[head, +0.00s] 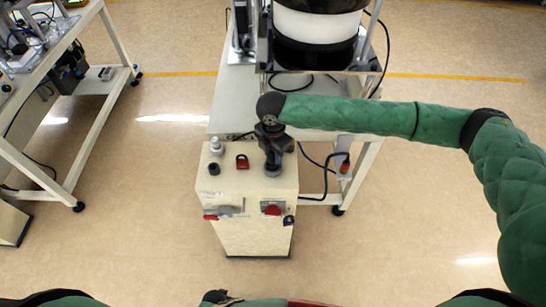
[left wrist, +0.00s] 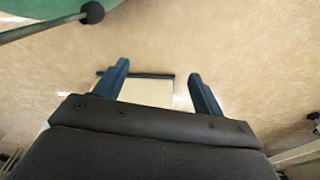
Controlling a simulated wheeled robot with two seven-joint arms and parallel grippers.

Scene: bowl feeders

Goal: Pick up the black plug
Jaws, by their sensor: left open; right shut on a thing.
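My right gripper (head: 272,158) points down over the right back part of the cream cabinet top (head: 228,184). It is shut on a dark round piece (head: 272,171), whose lower end is at the cabinet top; I cannot tell whether it touches. The fingers hide much of this piece. A small black cylinder (head: 214,168) stands at the left of the cabinet top. I cannot tell by looks alone which of these two is the black plug. My left gripper (left wrist: 162,88) is open and empty in the left wrist view, its two dark fingers apart.
A red padlock-like piece (head: 242,161) and a grey knob (head: 216,146) stand on the cabinet top. Red and grey switches are on its front. A bench with a bowl feeder (head: 318,25) stands behind. Open floor lies left and right.

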